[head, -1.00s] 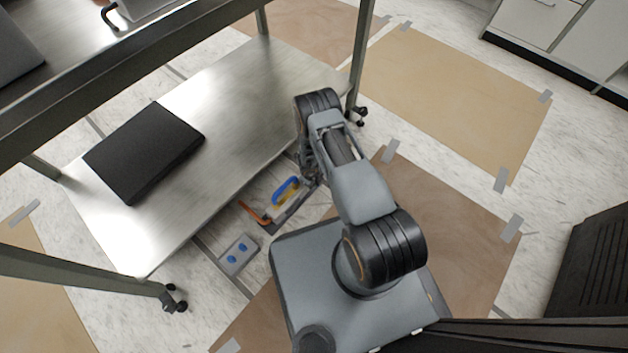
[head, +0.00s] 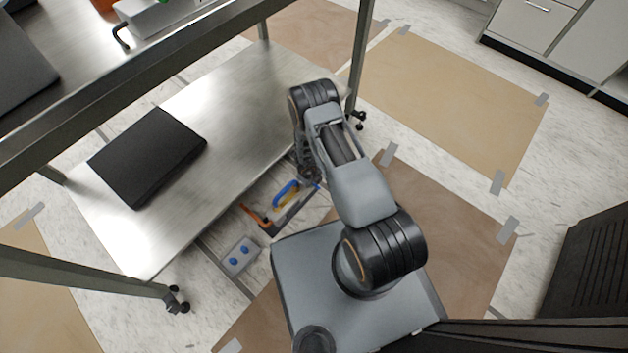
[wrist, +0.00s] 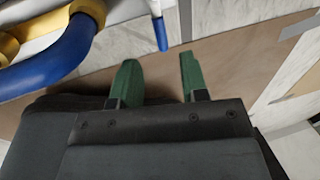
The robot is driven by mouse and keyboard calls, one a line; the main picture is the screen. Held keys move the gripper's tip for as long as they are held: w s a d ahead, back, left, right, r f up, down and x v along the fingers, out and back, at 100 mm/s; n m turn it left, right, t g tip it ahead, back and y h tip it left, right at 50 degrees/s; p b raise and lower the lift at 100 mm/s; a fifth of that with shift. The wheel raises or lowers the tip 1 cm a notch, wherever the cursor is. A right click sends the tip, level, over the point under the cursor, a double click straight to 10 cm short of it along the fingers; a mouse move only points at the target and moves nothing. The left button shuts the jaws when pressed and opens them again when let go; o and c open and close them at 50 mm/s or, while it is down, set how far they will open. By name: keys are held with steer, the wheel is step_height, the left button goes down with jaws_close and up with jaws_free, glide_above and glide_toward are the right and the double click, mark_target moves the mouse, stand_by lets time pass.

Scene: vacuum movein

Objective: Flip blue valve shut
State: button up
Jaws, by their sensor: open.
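In the wrist view, the two green fingers of my gripper (wrist: 160,78) are apart, with nothing between them. A thick blue curved piece (wrist: 52,62) with brass-coloured ends is at the upper left, left of the fingers. A thin pale rod with a blue tip (wrist: 162,34) is just beyond the gap between the fingers, apart from them. I cannot tell which blue part is the valve's handle. In the head view, a blue and yellow curved piece (head: 285,190) is low beside the metal table, close to my arm's end. The fingers are hidden there by the arm.
A metal table (head: 215,130) with a lower shelf stands left of my arm and carries a black flat box (head: 147,157). An orange-handled piece (head: 255,217) and a grey block with two blue knobs (head: 239,255) are near the shelf edge. Open taped floor lies right.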

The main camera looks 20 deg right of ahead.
steer(key=p+v, duration=0.3)
steer(key=v, duration=0.4)
steer(key=shift+r, duration=0.4)
